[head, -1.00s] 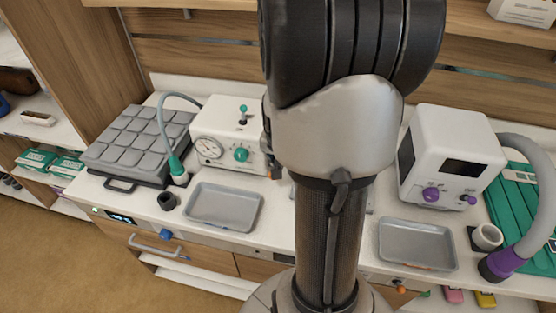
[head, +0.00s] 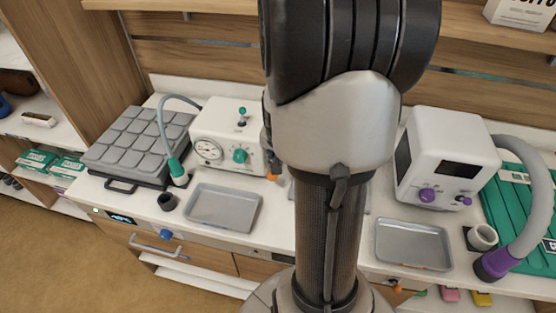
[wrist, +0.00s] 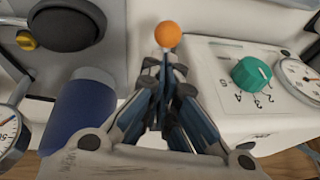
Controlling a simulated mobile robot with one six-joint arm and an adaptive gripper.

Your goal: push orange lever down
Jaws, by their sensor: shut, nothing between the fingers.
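The orange ball-shaped knob (wrist: 168,35) of the lever is at the top centre of the wrist view. In the head view a small orange patch (head: 271,177) shows at the left edge of my arm, beside the white device with the teal dial. It may be the same knob. My arm hides most of the gripper and the middle of the counter there.
The white device with gauge and teal dial (head: 225,135) stands close to the gripper. A blue cylinder (wrist: 80,115) is left of the fingers in the wrist view. Grey trays (head: 222,208) lie in front, and a white purple-knobbed device (head: 447,150) stands right.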

